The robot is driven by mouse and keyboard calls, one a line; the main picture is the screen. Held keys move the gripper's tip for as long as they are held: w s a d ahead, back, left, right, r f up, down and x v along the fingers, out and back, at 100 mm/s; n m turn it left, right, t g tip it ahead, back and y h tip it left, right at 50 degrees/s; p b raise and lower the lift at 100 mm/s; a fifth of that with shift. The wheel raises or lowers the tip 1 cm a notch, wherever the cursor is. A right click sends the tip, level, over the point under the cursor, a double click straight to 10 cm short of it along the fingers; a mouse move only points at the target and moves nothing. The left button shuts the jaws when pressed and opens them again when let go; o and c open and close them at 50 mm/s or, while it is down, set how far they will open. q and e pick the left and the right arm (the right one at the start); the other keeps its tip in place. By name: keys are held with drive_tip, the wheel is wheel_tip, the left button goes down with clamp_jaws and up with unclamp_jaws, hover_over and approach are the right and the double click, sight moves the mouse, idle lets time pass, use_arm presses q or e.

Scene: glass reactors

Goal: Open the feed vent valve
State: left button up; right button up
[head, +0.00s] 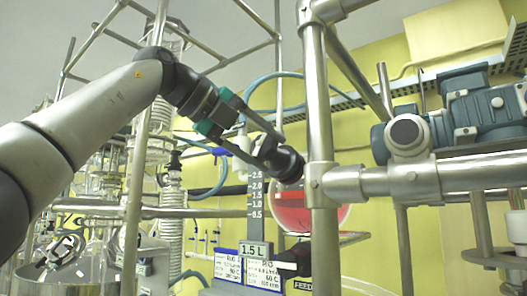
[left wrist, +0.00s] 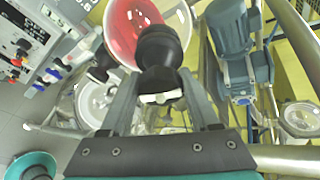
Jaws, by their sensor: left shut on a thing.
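My left gripper (head: 275,152) reaches in from the left in the head view, its two fingers on either side of a black valve knob (head: 290,164). The knob is beside a steel post, at the top of a round glass vessel with red liquid (head: 295,212). In the left wrist view, the gripper (left wrist: 160,78) is shut on the black knob (left wrist: 160,45), with a small white piece between the fingers. The red vessel (left wrist: 128,25) shows behind it. The valve's inner position cannot be told. My right gripper is not in view.
A thick steel post (head: 320,120) stands just right of the knob, with a horizontal pipe (head: 450,176) joined to it. A blue-grey motor (head: 470,115) lies behind the pipe. A level scale (head: 256,195) and a "1.5 L" display (head: 255,250) stand below the gripper.

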use_arm(q)
drive_tip(key=n+b, duration=0.1)
drive_tip(key=n+h+b, duration=0.1)
drive_tip(key=n, duration=0.1)
drive_tip(key=shift+f, duration=0.25)
drive_tip(key=n+t+b, duration=0.1)
drive_tip(key=n+b, duration=0.2)
drive_tip(key=n, duration=0.1)
drive_tip(key=shift+f+n+h, duration=0.1)
drive_tip(key=shift+n+h, duration=0.3)
drive_tip(key=n+t+b, duration=0.1)
drive_tip(key=n+b, duration=0.1)
drive_tip(key=n, duration=0.1)
drive_tip(key=n+b, duration=0.2)
drive_tip(key=shift+n+t, duration=0.4)
drive_tip(key=shift+s+n+t+b, duration=0.1)
drive_tip(key=shift+n+t+b, duration=0.8)
drive_tip(key=shift+n, duration=0.9)
drive_tip(key=shift+b, duration=0.3)
drive_tip(key=o, duration=1.4)
